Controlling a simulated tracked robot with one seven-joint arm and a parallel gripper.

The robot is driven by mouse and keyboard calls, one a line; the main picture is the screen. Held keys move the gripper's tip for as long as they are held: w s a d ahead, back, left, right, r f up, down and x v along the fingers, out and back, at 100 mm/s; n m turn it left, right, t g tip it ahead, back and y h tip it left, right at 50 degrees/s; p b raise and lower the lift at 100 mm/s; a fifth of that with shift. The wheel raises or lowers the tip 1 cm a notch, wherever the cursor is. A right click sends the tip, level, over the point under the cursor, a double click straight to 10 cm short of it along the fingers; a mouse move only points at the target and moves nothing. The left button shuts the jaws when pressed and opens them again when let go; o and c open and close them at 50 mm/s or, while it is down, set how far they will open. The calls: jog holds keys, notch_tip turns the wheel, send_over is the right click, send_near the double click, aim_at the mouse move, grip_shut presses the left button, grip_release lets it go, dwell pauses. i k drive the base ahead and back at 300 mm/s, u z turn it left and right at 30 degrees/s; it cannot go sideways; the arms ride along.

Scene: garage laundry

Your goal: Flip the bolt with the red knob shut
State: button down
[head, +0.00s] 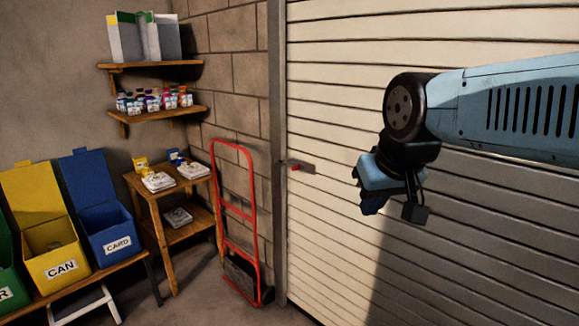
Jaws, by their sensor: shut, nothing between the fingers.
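The bolt with the red knob (296,167) is small, at the left edge of the white slatted shutter door (330,130), next to the door frame. Its bar looks roughly level, but it is too small to tell its exact position. My gripper (372,203) is to the right of the bolt and a little lower in the picture, in front of the door and apart from the bolt. It points downward, is shut and holds nothing. My blue arm reaches in from the right.
A red hand truck (256,230) leans against the block wall left of the door. A wooden side table (170,190) with papers stands beside it. Blue (107,225) and yellow (55,245) bins stand at the left. Wall shelves (150,64) hang above. The space before the door looks clear.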

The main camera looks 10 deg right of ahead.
aim_at(296, 165)
jog(key=z, duration=0.1)
jog(key=i, duration=0.95)
jog(key=u, duration=0.1)
